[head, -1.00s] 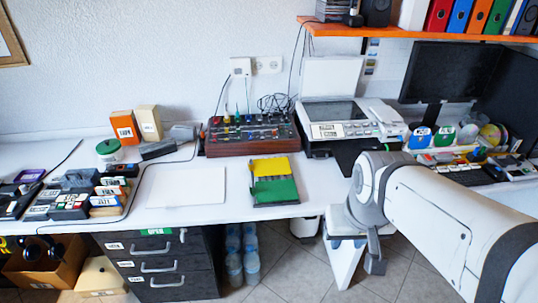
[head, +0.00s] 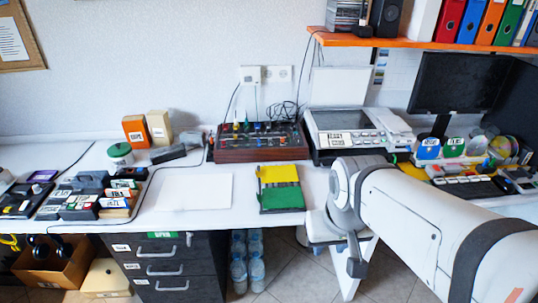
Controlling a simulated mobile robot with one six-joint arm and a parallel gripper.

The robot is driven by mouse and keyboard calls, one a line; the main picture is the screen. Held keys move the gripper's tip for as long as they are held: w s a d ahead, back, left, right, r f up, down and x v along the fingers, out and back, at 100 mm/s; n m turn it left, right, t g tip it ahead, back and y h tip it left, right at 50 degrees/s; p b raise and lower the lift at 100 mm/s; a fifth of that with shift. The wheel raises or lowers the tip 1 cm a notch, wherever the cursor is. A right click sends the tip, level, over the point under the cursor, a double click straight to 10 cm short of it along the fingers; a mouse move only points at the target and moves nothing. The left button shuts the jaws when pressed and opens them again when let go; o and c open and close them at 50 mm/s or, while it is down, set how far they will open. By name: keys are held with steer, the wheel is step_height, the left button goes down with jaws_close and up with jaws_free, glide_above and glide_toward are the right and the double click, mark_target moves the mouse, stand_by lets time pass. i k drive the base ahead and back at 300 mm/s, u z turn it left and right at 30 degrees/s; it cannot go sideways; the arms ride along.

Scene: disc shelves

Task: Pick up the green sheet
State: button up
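The green sheet (head: 282,197) lies on the white desk, in the front half of a flat dark tray (head: 260,190). A yellow sheet (head: 279,174) lies in the tray's back half. My gripper (head: 356,267) seems to be the small grey end hanging below my white arm, right of the tray and in front of the desk edge. It is apart from the green sheet. Its fingers cannot be made out, and nothing is seen held in it.
A white sheet (head: 195,192) lies left of the tray. A control box with knobs (head: 258,142) stands behind the tray, and a printer (head: 350,130) stands behind right. A dark drawer cabinet (head: 170,268) and water bottles (head: 247,262) are below the desk.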

mark_target(271, 197)
steer(key=i, duration=0.95)
